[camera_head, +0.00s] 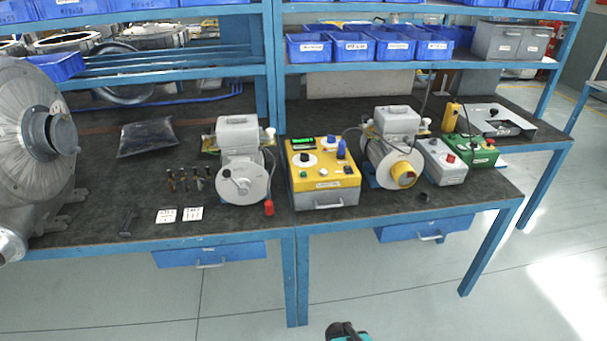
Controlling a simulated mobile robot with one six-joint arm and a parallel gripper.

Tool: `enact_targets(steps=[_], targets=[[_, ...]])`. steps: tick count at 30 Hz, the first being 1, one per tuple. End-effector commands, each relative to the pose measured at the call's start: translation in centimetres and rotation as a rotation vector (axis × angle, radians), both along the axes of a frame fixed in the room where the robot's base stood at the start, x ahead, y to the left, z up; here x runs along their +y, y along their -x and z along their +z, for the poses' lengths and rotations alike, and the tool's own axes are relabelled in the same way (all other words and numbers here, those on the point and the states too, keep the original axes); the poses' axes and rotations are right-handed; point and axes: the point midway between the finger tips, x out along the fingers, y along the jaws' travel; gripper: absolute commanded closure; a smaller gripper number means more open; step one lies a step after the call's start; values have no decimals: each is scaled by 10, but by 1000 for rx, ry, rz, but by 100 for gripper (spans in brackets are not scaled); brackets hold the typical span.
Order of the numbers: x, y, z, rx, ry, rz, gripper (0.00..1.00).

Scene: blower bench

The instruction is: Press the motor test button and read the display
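A yellow-topped test box (323,183) with a grey front and handle stands on the bench near the middle. Its small display (302,143) glows green at the back left of the panel; its characters are too small to read. A green button (303,174) is at the panel's front left.
Grey motor units stand left (241,165) and right (392,145) of the box. A grey box (443,165) and green box (478,152) are farther right. A blue drawer (209,255) hangs under the bench. The floor in front is clear.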

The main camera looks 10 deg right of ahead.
Motion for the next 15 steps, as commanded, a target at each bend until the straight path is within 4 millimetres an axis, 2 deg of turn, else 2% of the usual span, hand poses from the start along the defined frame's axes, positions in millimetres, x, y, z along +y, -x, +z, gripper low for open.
enact_targets(steps=[1, 3, 15], targets=[[0, 0, 0, 0, 0, 0, 90], [0, 0, 0, 0, 0, 0, 100], [0, 0, 0, 0, 0, 0, 100]])
